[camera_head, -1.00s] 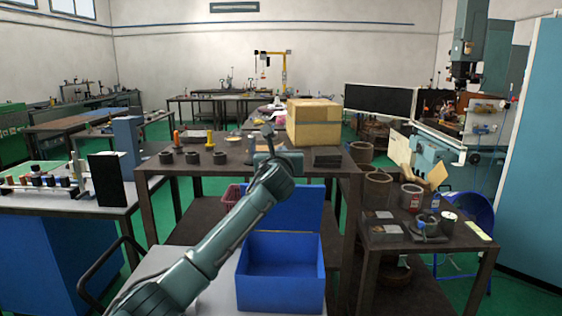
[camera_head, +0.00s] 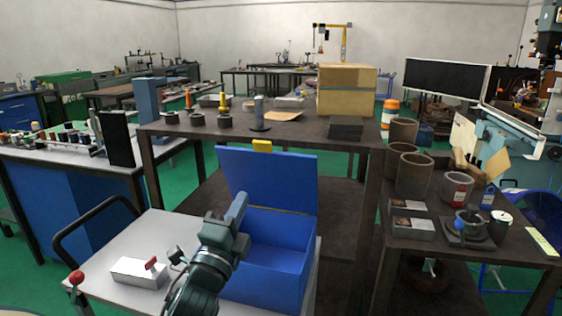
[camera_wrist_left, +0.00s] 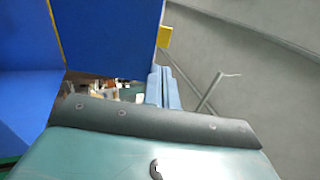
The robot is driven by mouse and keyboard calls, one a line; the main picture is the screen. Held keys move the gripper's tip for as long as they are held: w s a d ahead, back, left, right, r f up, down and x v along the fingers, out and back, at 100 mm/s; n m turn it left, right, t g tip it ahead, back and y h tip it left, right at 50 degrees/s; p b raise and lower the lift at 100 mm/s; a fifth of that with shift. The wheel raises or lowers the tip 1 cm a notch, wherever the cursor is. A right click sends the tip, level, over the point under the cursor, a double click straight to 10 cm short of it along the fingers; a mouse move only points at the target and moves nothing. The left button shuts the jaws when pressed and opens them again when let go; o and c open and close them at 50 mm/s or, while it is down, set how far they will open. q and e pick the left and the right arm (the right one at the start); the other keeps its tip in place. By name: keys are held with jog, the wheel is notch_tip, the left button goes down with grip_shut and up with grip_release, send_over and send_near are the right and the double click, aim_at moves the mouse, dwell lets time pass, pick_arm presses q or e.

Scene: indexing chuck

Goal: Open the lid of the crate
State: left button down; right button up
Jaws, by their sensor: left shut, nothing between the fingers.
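The blue crate (camera_head: 268,280) stands on the grey cart top, its inside visible and empty where it shows. Its blue lid (camera_head: 275,180) stands up at the back, opened, with a yellow tab (camera_head: 262,146) on its top edge. In the left wrist view the lid (camera_wrist_left: 112,35) fills the upper left, with the yellow tab (camera_wrist_left: 164,37) at its edge. My left gripper (camera_head: 240,203) is shut and empty, in front of the lid's left part in the head view; whether it touches the lid is unclear. It also shows in the wrist view (camera_wrist_left: 163,85). My right gripper is not in view.
A white block with a red part (camera_head: 140,272) lies on the cart (camera_head: 130,235), left of my arm. A dark workbench (camera_head: 290,128) behind carries a cardboard box (camera_head: 346,90) and several small parts. A side table (camera_head: 425,225) with pots stands at the right.

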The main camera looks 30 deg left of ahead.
pick_arm(q)
jog(key=p, duration=0.2)
send_near(262, 147)
jog(key=p+x, duration=0.1)
jog(key=x, duration=0.6)
jog(key=shift+f, duration=0.1)
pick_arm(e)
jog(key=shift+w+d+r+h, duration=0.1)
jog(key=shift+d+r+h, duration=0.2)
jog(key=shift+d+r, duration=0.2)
